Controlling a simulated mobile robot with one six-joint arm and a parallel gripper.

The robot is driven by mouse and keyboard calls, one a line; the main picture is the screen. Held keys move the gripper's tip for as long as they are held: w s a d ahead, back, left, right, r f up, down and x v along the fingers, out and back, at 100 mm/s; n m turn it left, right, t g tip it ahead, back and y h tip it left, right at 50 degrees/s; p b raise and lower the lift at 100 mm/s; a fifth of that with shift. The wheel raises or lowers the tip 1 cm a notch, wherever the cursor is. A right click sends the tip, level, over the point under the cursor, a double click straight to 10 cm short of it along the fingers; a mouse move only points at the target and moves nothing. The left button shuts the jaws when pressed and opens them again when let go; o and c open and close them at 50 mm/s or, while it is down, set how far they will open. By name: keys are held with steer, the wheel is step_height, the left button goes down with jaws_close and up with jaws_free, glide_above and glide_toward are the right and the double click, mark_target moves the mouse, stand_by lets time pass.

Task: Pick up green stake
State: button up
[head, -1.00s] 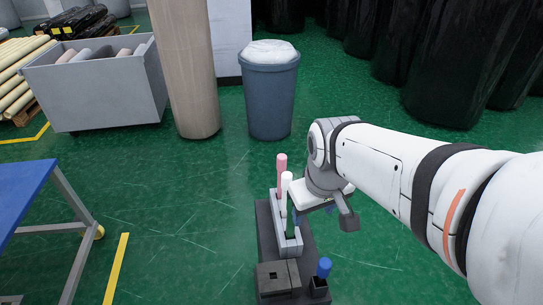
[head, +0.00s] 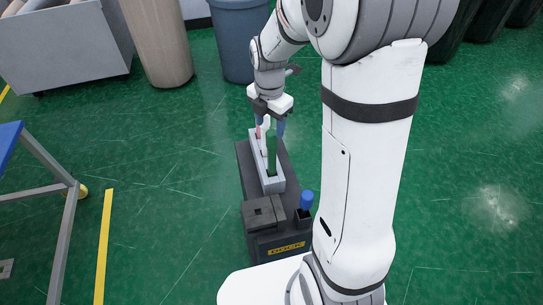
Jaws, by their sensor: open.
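The green stake (head: 272,156) stands upright at the near end of a light grey holder (head: 274,186), which sits on a dark block. A white stake (head: 265,124) and a pink stake (head: 258,131) stand behind it in the same row, both partly hidden. My gripper (head: 269,130) points down over the row. Its bluish fingers are apart, one on either side of the stakes near their tops. I cannot tell whether a finger touches the green stake.
A blue-topped item (head: 306,200) stands in a small dark cup right of the near end. A dark grey box (head: 264,213) lies in front of the holder. A blue table (head: 9,145) stands at left, and a blue-grey bin (head: 236,45) behind.

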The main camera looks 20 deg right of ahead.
mark_target(272, 140)
steer(key=f, duration=0.7)
steer(key=shift+d, duration=0.3)
steer(key=shift+c, duration=0.4)
jaws_close()
steer(key=shift+r, duration=0.1)
